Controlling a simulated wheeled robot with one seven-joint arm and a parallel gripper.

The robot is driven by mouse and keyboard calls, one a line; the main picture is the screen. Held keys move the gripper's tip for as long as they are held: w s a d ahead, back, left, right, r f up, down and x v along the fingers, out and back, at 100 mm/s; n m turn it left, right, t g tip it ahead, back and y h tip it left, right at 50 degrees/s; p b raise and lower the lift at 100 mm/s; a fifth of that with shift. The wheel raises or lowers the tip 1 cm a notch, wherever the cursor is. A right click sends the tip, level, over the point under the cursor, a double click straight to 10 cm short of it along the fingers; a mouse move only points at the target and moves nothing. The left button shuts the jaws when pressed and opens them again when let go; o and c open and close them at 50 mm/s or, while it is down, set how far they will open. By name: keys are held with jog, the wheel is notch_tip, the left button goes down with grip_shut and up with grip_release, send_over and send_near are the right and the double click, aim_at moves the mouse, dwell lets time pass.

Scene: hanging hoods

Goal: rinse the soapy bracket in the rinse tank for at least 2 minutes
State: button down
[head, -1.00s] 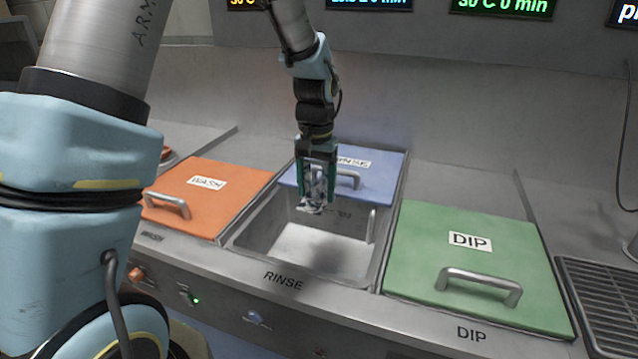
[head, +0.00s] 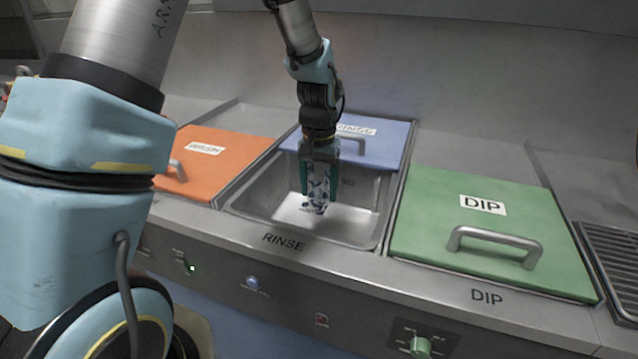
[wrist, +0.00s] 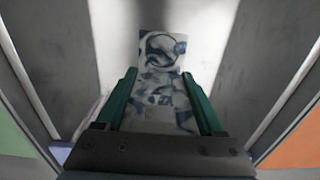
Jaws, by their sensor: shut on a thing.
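My gripper (head: 320,178) is shut on the bracket (head: 318,194), a metal plate with white and bluish soapy patches. The bracket hangs below the fingers, inside the opening of the rinse tank (head: 262,203). In the wrist view the bracket (wrist: 160,90) sits between the green fingers (wrist: 162,105), with a round hole or ring near its far end. The blue RINSE lid (head: 385,143) is slid back behind the tank, leaving it open. I cannot tell whether the bracket touches the water or the tank floor.
The orange WASH lid (head: 222,158) covers the tank at left. The green DIP lid (head: 480,235) covers the tank at right, its handle (head: 495,243) standing up. A drain rack (head: 615,260) is at far right. Knobs and buttons line the front panel (head: 290,300).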

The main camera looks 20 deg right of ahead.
jog(key=shift+f+b, duration=3.15)
jog(key=shift+f, duration=2.6)
jog(key=shift+r+p, duration=0.15)
jog(key=shift+p, duration=0.15)
notch_tip(320, 180, up, 18)
jog(key=p, duration=1.4)
jog(key=shift+r, duration=0.2)
jog(key=shift+f, duration=0.1)
